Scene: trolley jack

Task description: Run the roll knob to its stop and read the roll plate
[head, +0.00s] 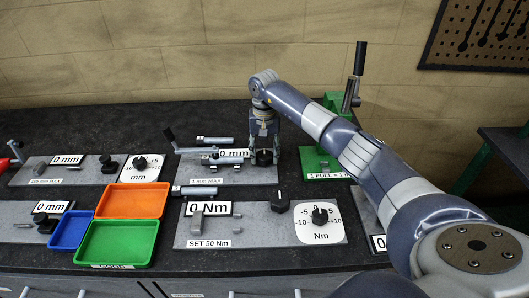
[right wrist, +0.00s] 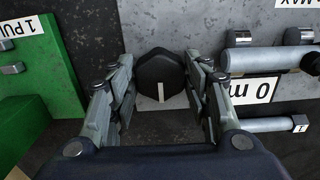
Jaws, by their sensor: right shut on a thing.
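My right gripper (head: 264,148) reaches down over the black knob (head: 264,158) at the right end of a grey plate (head: 230,178) marked "1 mm MAX". In the right wrist view its two fingers stand either side of the knob (right wrist: 160,72), shut on it. A white pointer line on the knob points toward the bottom of that view. The plate carries grey rollers (head: 218,158) and a white readout (head: 234,154) showing "0 mm". The readout is partly cut by the finger in the right wrist view (right wrist: 258,90). My left gripper is out of view.
A plate marked "SET 50 Nm" (head: 210,243) with a dial lies in front. Orange (head: 130,200), green (head: 118,242) and blue (head: 70,230) trays stand at the left. A green jack base (head: 318,158) with an upright lever (head: 354,78) stands right of the knob.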

